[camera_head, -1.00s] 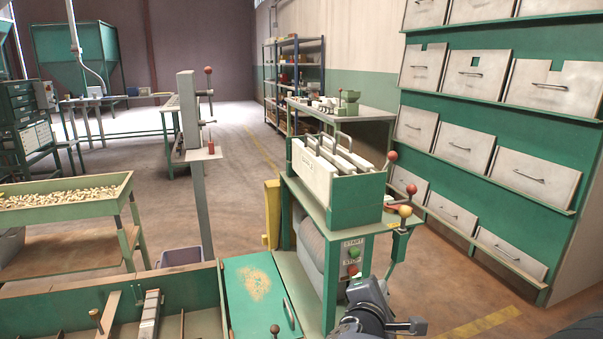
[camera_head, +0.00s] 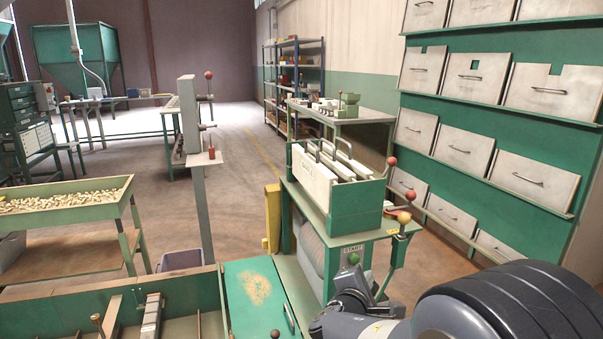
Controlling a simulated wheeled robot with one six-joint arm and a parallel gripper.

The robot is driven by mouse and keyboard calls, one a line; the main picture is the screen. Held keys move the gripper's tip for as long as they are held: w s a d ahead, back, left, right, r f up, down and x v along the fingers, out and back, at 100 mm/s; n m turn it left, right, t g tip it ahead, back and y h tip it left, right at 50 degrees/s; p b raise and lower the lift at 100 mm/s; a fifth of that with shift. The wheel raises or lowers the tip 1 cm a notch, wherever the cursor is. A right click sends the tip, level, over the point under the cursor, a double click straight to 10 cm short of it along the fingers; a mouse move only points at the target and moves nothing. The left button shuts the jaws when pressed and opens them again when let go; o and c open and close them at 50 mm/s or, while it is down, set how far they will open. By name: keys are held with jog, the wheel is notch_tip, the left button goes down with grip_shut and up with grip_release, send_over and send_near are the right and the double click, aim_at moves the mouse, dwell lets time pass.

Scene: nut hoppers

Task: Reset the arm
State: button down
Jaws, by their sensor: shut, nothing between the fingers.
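My arm reaches in from the lower right corner. Its dark end, my gripper (camera_head: 356,286), shows at the bottom centre, in front of the green machine stand and just below its START label. The gripper appears shut with nothing held. Its fingers are small and partly merged with the dark wrist, and the thick black arm link lies to the right.
The green machine (camera_head: 340,205) with white plates and red- and yellow-knobbed levers stands just beyond my gripper. The floor (camera_head: 235,180) beyond is open.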

jog(key=shift+s+r, duration=0.1)
jog(key=shift+r, duration=0.1)
dwell(0.5)
jog(key=shift+p, duration=0.7)
